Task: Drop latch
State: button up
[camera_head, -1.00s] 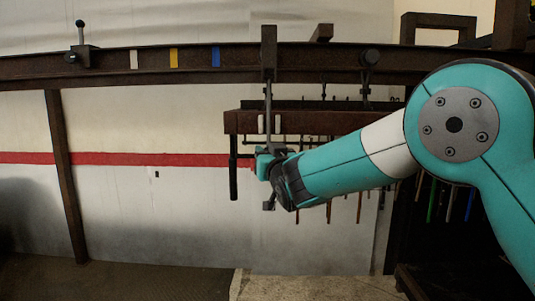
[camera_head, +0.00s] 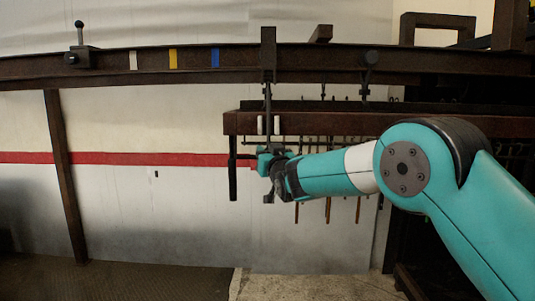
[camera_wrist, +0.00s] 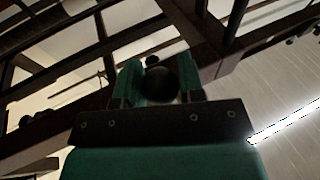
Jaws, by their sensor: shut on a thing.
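A dark block with an upright, black-knobbed lever (camera_head: 80,45) sits on the rail at the far left; it looks like the latch. A dark rack frame (camera_head: 350,125) hangs under the rail by hangers. A dark handle (camera_head: 233,178) hangs down at the frame's left end. My gripper (camera_head: 265,163) is just right of this handle, below the frame. In the wrist view its green fingers (camera_wrist: 158,82) are shut on a dark, round-ended part (camera_wrist: 165,85). The fingers hide how that part joins the handle or frame.
The dark rail (camera_head: 300,63) runs across the top. White (camera_head: 133,60), yellow (camera_head: 173,58) and blue (camera_head: 215,57) marks sit between the lever block and the frame. Several thin rods hang below the frame. A slanted post (camera_head: 65,170) stands left; the space between is clear.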

jog(key=o, duration=0.8)
jog(key=shift+w+d, duration=0.15)
jog(key=shift+d, duration=0.1)
jog(key=shift+o, duration=0.2)
jog(key=shift+a, duration=0.15)
jog(key=shift+s+f+b, duration=0.15)
jog(key=shift+s+b, duration=0.25)
jog(key=shift+b, duration=0.2)
jog(key=s+b, duration=0.6)
jog(key=shift+s+a, duration=0.15)
jog(key=shift+s, duration=0.05)
